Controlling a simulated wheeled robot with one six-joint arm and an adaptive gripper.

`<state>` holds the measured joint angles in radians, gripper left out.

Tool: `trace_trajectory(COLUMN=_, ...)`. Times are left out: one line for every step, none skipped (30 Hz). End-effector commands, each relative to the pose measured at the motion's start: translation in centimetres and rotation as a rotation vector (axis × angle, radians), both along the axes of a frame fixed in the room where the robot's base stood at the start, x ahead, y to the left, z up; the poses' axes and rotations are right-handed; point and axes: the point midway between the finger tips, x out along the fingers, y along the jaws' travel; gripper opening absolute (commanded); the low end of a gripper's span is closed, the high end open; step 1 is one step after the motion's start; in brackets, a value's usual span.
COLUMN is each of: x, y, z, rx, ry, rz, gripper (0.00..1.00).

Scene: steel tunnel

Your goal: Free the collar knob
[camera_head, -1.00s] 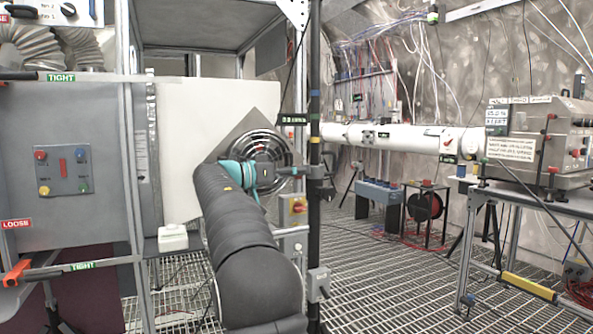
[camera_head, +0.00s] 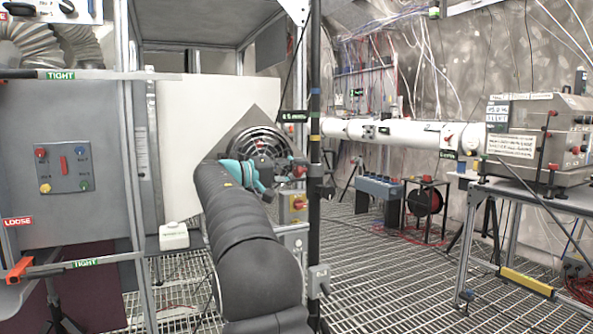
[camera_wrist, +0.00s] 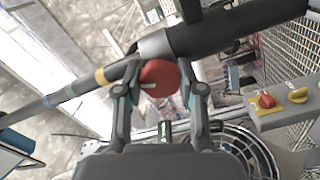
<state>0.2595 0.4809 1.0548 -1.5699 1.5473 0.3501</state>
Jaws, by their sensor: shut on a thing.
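The red collar knob (camera_wrist: 158,77) is between the two fingertips of my gripper (camera_wrist: 160,85) in the wrist view. It has a small pale mark on its face. My gripper is shut on it, one finger on each side. The knob is mostly hidden by the fingers there.
A round fan grille (camera_head: 262,143) is close behind my gripper. A grey box with red and yellow knobs (camera_head: 298,207) sits just below. A grey panel (camera_head: 60,160) and frame stand at left. The grated floor (camera_head: 380,270) right of the pole is mostly open.

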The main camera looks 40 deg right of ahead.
Motion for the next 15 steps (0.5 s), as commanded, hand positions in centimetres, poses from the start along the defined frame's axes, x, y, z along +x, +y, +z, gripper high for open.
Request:
trace_trajectory(x=0.04, y=-0.02, z=0.04, rx=0.008, ry=0.042, rz=0.001, gripper=0.04)
trace_trajectory(x=0.05, y=-0.02, z=0.03, rx=0.015, ry=0.07, rz=0.001, gripper=0.04)
trace_trajectory(x=0.06, y=-0.02, z=0.01, rx=0.024, ry=0.106, rz=0.001, gripper=0.04)
trace_trajectory(x=0.05, y=-0.02, z=0.0, rx=0.03, ry=0.133, rz=0.001, gripper=0.04)
trace_trajectory(x=0.05, y=-0.02, z=0.0, rx=0.037, ry=0.16, rz=0.001, gripper=0.04)
trace_trajectory(x=0.06, y=-0.02, z=-0.02, rx=0.045, ry=0.194, rz=0.001, gripper=0.04)
trace_trajectory(x=0.06, y=-0.02, z=-0.02, rx=0.051, ry=0.219, rz=0.001, gripper=0.04)
trace_trajectory(x=0.06, y=-0.02, z=-0.03, rx=0.057, ry=0.243, rz=0.001, gripper=0.04)
trace_trajectory(x=0.06, y=-0.03, z=-0.04, rx=0.064, ry=0.275, rz=0.001, gripper=0.04)
trace_trajectory(x=0.06, y=-0.02, z=-0.04, rx=0.07, ry=0.297, rz=0.001, gripper=0.04)
trace_trajectory(x=0.06, y=-0.02, z=-0.05, rx=0.075, ry=0.318, rz=0.001, gripper=0.04)
trace_trajectory(x=0.06, y=-0.03, z=-0.06, rx=0.081, ry=0.346, rz=0.001, gripper=0.04)
trace_trajectory(x=0.07, y=-0.03, z=-0.07, rx=0.086, ry=0.366, rz=0.001, gripper=0.04)
trace_trajectory(x=0.07, y=-0.03, z=-0.07, rx=0.091, ry=0.384, rz=0.001, gripper=0.04)
trace_trajectory(x=0.06, y=-0.03, z=-0.08, rx=0.096, ry=0.407, rz=0.001, gripper=0.04)
